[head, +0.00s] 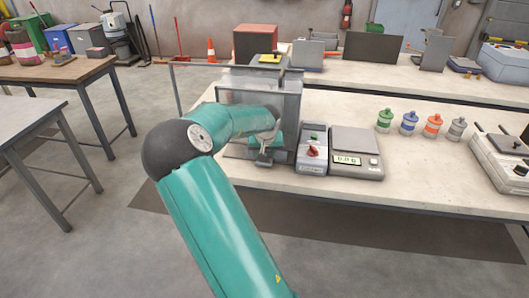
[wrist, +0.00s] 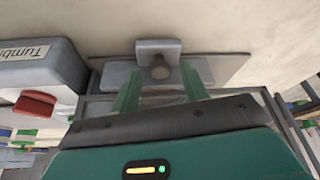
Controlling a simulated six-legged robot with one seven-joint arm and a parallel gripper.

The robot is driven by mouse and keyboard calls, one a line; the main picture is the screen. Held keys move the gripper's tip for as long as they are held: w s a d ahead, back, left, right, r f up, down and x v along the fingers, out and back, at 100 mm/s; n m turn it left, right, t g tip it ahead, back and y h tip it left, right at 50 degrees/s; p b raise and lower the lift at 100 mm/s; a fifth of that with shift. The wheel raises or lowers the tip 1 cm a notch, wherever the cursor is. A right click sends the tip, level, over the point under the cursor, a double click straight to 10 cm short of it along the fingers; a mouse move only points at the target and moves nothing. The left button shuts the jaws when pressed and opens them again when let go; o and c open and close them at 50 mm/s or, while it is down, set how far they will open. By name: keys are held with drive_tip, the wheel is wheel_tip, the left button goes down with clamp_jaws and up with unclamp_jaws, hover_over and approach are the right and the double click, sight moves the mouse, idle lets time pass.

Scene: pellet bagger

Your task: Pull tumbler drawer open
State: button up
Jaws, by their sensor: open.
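The tumbler is a grey metal-framed machine (head: 292,100) on the near bench in the head view. My gripper (head: 265,150) is low at its front, largely hidden by my green arm. In the wrist view, my gripper (wrist: 161,78) is open, with its two green fingers apart. A grey plate (wrist: 200,70) lies beside the block. The drawer's body is hidden, and I cannot tell how far out it is.
A control box (head: 311,152) with a red knob stands right of the tumbler; its label, starting "Tumbl", shows in the wrist view (wrist: 22,52). A scale (head: 355,150) reading about zero is beside it. Several coloured canisters (head: 409,123) stand farther right. The bench front (head: 330,193) is clear.

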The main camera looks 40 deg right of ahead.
clamp_jaws()
drive_tip(key=s+a, duration=0.9)
drive_tip(key=a, duration=0.3)
drive_tip(key=shift+s+a, duration=0.35)
unclamp_jaws()
